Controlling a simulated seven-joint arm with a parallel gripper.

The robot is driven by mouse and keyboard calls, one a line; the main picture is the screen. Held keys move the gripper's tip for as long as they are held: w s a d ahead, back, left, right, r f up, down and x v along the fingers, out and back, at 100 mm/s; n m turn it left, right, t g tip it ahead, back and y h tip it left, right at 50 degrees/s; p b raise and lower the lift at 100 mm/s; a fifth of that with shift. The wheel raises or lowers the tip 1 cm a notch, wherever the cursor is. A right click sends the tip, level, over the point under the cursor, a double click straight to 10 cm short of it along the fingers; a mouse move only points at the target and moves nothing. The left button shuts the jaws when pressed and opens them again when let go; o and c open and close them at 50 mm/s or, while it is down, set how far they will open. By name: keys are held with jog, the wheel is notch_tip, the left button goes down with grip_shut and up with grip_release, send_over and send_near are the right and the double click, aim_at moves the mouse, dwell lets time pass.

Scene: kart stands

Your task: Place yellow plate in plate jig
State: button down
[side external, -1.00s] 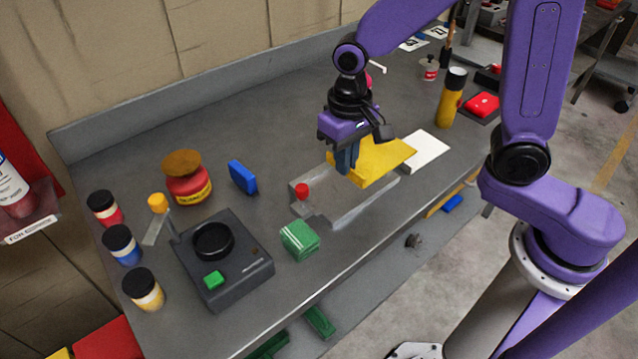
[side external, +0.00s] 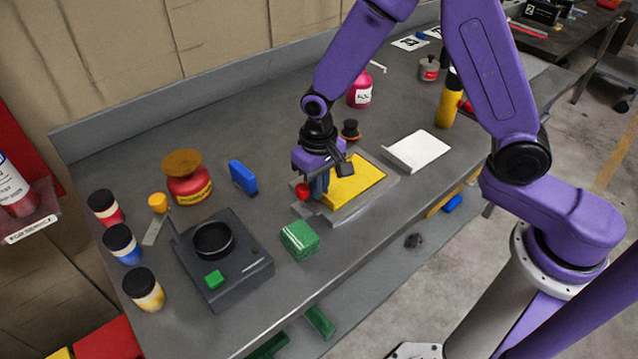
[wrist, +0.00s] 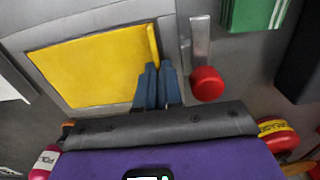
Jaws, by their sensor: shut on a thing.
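The yellow plate (side external: 357,180) lies flat, or nearly so, within the grey plate jig (side external: 384,182). The wrist view shows the yellow plate (wrist: 92,66) bordered by the jig's grey rim (wrist: 88,20). My gripper (side external: 320,188) is at the plate's left edge; its blue fingers (wrist: 158,88) are shut on that raised edge in the wrist view. A red knob (side external: 302,191) is at the jig's left end, close beside my fingers; it also shows in the wrist view (wrist: 207,83). Whether the plate rests fully on the jig floor cannot be told.
A white tray (side external: 418,151) lies right of the jig. A green block (side external: 299,239) and a dark device with a round ring (side external: 222,262) stand front left. A blue block (side external: 242,176) and a red jar (side external: 187,180) are left. A small black-topped item (side external: 350,131) stands behind.

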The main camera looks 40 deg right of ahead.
jog(key=shift+f, duration=0.1)
jog(key=c, duration=1.6)
grip_release()
notch_tip(320, 180, up, 12)
jog(key=shift+r, duration=0.15)
jog(key=shift+s, duration=0.1)
jog(key=s+d+n, duration=0.4)
jog(key=s, duration=0.4)
jog(key=s+d+r+n, duration=0.1)
jog(key=s+d+n, duration=0.3)
jog(key=s, duration=0.4)
jog(key=s+d+n, duration=0.4)
jog(key=s, duration=0.4)
jog(key=shift+s+d+r+n, duration=0.2)
jog(key=shift+s+r+n, duration=0.05)
jog(key=shift+r+n, duration=0.1)
